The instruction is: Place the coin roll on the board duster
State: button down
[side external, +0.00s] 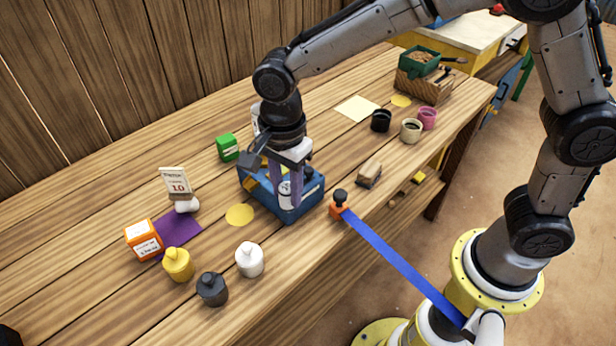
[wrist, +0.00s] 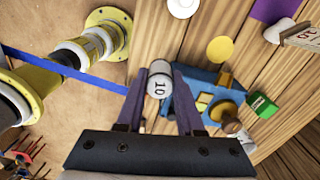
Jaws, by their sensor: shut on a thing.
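The coin roll (wrist: 159,82) is a pale cylinder marked "10". In the wrist view it sits between the two fingertips of my gripper (wrist: 158,88), which is shut on it. In the side view my gripper (side external: 287,192) points down at the blue box, and the roll (side external: 285,188) shows partly between the fingers. The board duster (side external: 369,174) appears to be the small tan block with a dark lower layer. It lies on the table to the right of my gripper, with nothing on top. I cannot make it out in the wrist view.
A blue box (side external: 299,213) stands behind the roll; their gap is unclear. An orange piece with a black knob (side external: 340,204) and blue strap (side external: 400,262) lies between box and duster. Cups (side external: 411,130) stand beyond the duster. Several bottles (side external: 249,259) stand front left.

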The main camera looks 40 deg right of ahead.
jog(key=shift+s+d+n, duration=0.1)
jog(key=shift+s+n, duration=0.05)
jog(key=shift+n, duration=0.15)
jog(key=s+d+r+m, duration=0.1)
jog(key=s+d, duration=0.3)
jog(key=d, duration=0.4)
jog(key=s+d+r+m, duration=0.1)
jog(key=s+d+r, duration=0.1)
jog(key=s+d, duration=0.45)
jog(key=s+d+r, duration=0.1)
jog(key=s+d, duration=0.2)
jog(key=d, duration=0.6)
send_over(370, 168)
jog(key=shift+m, duration=0.3)
notch_tip(370, 168, down, 9)
jog(key=shift+s+f, duration=0.1)
jog(key=shift+s, duration=0.05)
jog(key=shift+w+f, duration=0.2)
jog(key=shift+f, duration=1.55)
jog(key=shift+f, duration=0.1)
